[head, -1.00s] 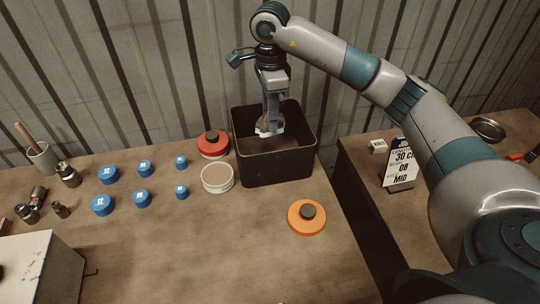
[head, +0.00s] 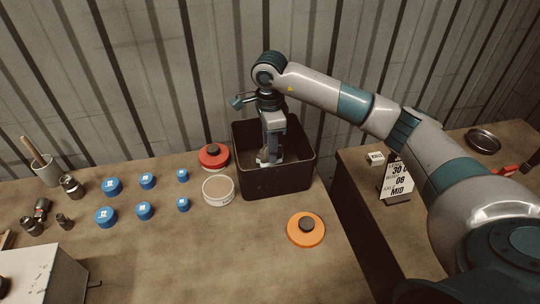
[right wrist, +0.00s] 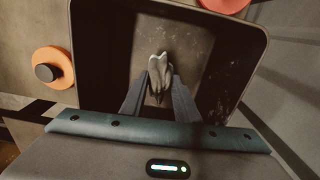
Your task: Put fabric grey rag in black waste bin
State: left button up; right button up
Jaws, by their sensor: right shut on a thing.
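The black waste bin (head: 276,183) stands on the workbench against the wall. My right gripper (head: 270,158) reaches down into its open top. It is shut on the grey rag (head: 263,157), a small pale bunched cloth hanging from the fingertips inside the bin. In the right wrist view the rag (right wrist: 160,68) shows between the fingertips (right wrist: 160,85), with the bin's rim (right wrist: 262,50) around it and the bin's dark inside below. I cannot tell whether the rag touches the bottom. My left gripper is not in view.
An orange disc (head: 305,229) lies in front. Several blue caps (head: 105,217) are further left. A sign (head: 397,180) stands on the right bench. The bench's front middle is clear.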

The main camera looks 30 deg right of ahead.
notch_tip(320, 180, down, 3)
jog(key=shift+r+p, duration=0.2)
jog(key=shift+p, duration=0.4)
jog(key=shift+f, duration=0.5)
jog(key=shift+f, duration=0.2)
jog(key=o, duration=1)
jog(key=shift+r, duration=0.15)
